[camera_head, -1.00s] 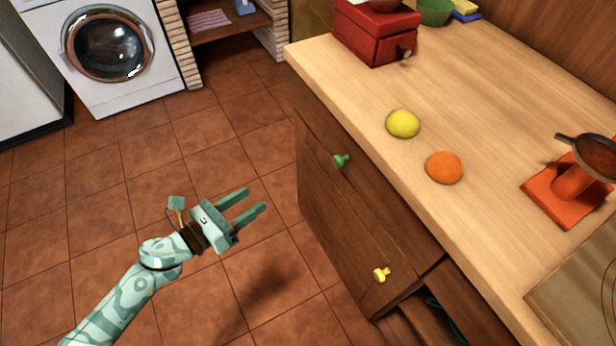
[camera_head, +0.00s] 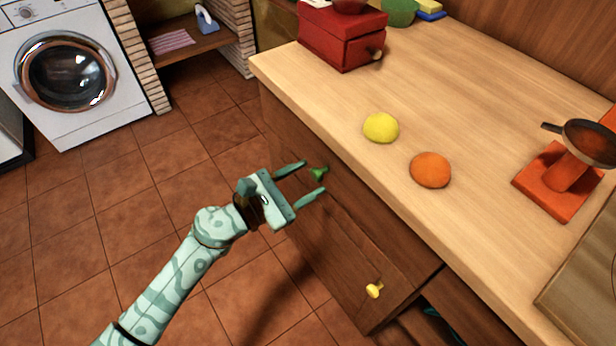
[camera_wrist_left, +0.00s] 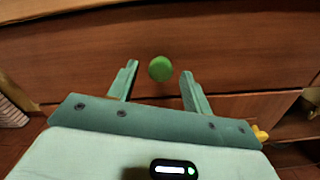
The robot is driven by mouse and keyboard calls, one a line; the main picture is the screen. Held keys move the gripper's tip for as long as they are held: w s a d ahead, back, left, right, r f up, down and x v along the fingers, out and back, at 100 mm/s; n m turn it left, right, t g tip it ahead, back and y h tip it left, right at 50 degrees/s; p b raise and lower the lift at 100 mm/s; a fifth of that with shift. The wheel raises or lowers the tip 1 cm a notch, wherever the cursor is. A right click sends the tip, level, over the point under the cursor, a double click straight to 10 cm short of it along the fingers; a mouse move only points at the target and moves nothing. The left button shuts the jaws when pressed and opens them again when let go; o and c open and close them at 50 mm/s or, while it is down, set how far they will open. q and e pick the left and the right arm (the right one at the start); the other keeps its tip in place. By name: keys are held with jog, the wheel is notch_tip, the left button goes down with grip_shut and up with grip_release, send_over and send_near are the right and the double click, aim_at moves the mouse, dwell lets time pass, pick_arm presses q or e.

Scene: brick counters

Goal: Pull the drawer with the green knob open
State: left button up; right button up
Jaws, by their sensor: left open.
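The green knob (camera_head: 319,174) sits on the front of the upper wooden drawer (camera_head: 352,208), which looks shut below the counter edge. My left gripper (camera_head: 309,177) is open, with its two fingers pointing at the drawer front and the knob between the fingertips. In the left wrist view the green knob (camera_wrist_left: 160,68) shows between and just beyond the open fingers (camera_wrist_left: 158,76). The fingers do not touch the knob there. My right gripper is not in view.
The counter (camera_head: 470,100) above carries a lemon (camera_head: 381,128), an orange (camera_head: 431,170), a red box (camera_head: 342,38) and an orange stand (camera_head: 560,180). Tiled floor (camera_head: 130,200) is open to the left.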

pick_arm(q)
jog(key=shift+w+d, duration=0.3)
jog(key=shift+d, duration=0.2)
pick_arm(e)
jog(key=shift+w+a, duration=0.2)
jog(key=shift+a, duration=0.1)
pick_arm(q)
jog(key=shift+c, duration=0.2)
